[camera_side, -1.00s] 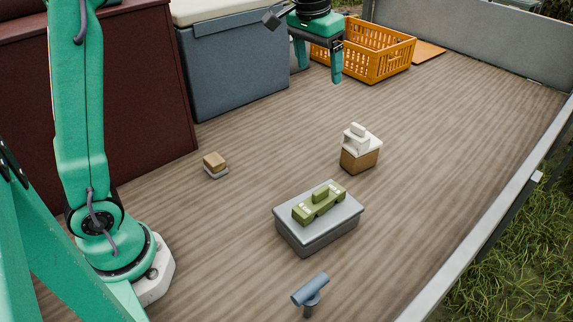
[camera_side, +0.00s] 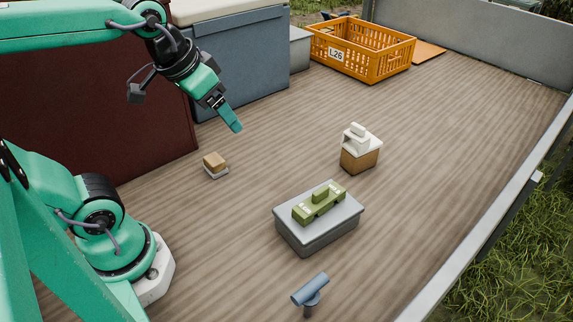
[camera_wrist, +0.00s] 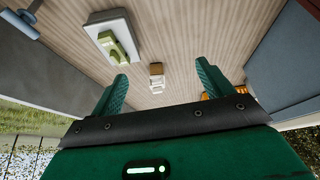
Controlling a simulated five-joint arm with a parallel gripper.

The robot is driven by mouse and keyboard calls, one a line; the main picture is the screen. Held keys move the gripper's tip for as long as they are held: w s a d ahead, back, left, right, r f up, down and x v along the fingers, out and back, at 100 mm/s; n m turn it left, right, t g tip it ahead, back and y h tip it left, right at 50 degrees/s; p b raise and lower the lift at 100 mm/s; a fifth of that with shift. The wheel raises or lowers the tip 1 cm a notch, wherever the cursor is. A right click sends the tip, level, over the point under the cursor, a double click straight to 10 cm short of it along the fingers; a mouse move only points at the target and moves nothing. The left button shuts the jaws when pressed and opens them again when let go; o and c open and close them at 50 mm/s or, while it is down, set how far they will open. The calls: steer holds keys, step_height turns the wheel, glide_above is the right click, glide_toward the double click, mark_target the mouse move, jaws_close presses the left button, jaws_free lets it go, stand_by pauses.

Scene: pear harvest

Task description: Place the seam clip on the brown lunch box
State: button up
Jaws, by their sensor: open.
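A small brown box (camera_side: 358,160), which looks like the brown lunch box, stands right of centre in the side view. A white stepped piece (camera_side: 355,139) sits on top of it. An olive-green piece with pale marks and a raised block (camera_side: 319,204) lies on a grey box (camera_side: 326,236). I cannot tell for sure which piece is the seam clip. My gripper (camera_side: 237,128) is open and empty, in the air left of the brown box. In the wrist view the brown box (camera_wrist: 156,68) and white piece (camera_wrist: 157,86) show between my fingers (camera_wrist: 162,72); the green piece (camera_wrist: 119,47) is left.
A small tan block on a grey base (camera_side: 214,164) lies at left. A blue cylinder on a short stand (camera_side: 310,289) is in front. An orange crate (camera_side: 362,68), a blue-grey cooler (camera_side: 240,65) and a dark red chest (camera_side: 110,120) line the back and left. The right-hand floor is clear.

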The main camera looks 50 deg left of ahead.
steer(key=shift+s+a+f, duration=0.1)
steer(key=shift+s+f, duration=1.1)
steer(key=shift+s, duration=0.2)
